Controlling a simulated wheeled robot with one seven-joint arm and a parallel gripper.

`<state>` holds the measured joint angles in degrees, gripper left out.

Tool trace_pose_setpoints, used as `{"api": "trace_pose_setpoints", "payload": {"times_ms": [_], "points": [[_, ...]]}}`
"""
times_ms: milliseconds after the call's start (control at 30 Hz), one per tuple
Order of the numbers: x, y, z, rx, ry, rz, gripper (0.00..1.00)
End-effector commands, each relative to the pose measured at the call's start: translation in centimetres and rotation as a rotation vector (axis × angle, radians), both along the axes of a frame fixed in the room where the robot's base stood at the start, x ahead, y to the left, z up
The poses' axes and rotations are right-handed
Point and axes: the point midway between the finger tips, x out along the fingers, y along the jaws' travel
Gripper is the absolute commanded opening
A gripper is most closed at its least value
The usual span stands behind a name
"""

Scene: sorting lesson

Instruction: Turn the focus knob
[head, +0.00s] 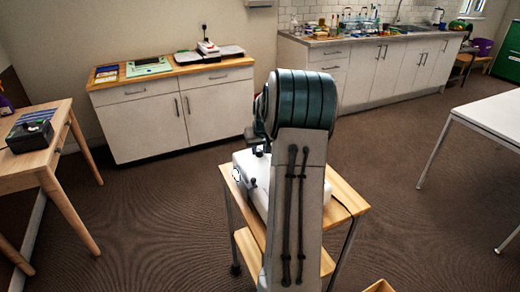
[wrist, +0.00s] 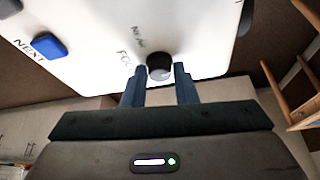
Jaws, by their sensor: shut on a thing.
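The focus knob (wrist: 159,66) is a dark round knob on a white device (wrist: 95,45), beside handwritten letters starting "FOC". My gripper (wrist: 161,76) has its two blue-grey fingers on either side of the knob in the wrist view, shut on it. In the head view the white device (head: 243,170) stands on a wooden-topped trolley (head: 343,190), largely hidden behind my arm. The gripper and knob cannot be made out clearly there.
A blue button (wrist: 47,45) marked "NEXT" sits on the device. A wooden table (head: 52,150) with a black box stands left, a white table (head: 490,115) right, and a low cabinet (head: 165,115) behind.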

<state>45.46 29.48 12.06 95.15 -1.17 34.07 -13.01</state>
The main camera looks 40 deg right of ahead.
Motion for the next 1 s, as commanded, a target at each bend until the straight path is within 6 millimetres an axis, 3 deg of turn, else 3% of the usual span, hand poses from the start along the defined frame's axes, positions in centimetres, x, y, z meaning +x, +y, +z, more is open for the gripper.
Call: {"api": "trace_pose_setpoints", "payload": {"times_ms": [300, 700, 733, 800, 1000], "points": [[0.04, 0.12, -0.11, -0.003, 0.001, -0.182, 0.03], [-0.02, 0.05, 0.01, -0.001, 0.000, -0.212, 0.03], [-0.01, 0.05, 0.01, -0.001, 0.000, -0.212, 0.31], [-0.01, 0.05, 0.01, -0.001, 0.000, -0.212, 0.47], [0.02, 0.08, 0.01, -0.001, -0.001, -0.211, 0.47]]}}
